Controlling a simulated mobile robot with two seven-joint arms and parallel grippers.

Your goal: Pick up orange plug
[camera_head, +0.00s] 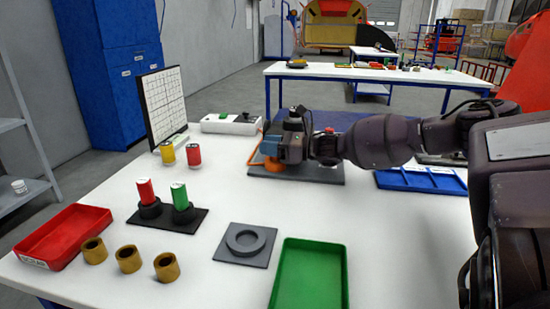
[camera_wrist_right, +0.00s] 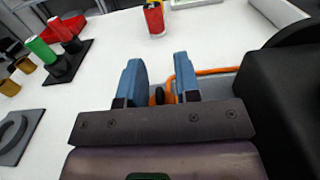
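The orange plug (camera_head: 272,163) sits low on a dark grey plate (camera_head: 300,174) at the back of the white table, with an orange cable (camera_head: 256,145) beside it. My right gripper (camera_head: 270,146) is directly over the plug and hides most of it. In the right wrist view the two blue fingers (camera_wrist_right: 160,82) stand apart, with a small dark part and some orange (camera_wrist_right: 183,72) showing between and behind them. The gap is not filled, and I cannot tell whether the fingers touch the plug. My left gripper is not in view.
A white box with a green switch (camera_head: 231,124) and a white grid board (camera_head: 164,105) stand behind left. Red and yellow cylinders (camera_head: 193,155) stand nearby. A blue tray (camera_head: 420,180) lies to the right, a green tray (camera_head: 346,278) in front. The table between is mostly clear.

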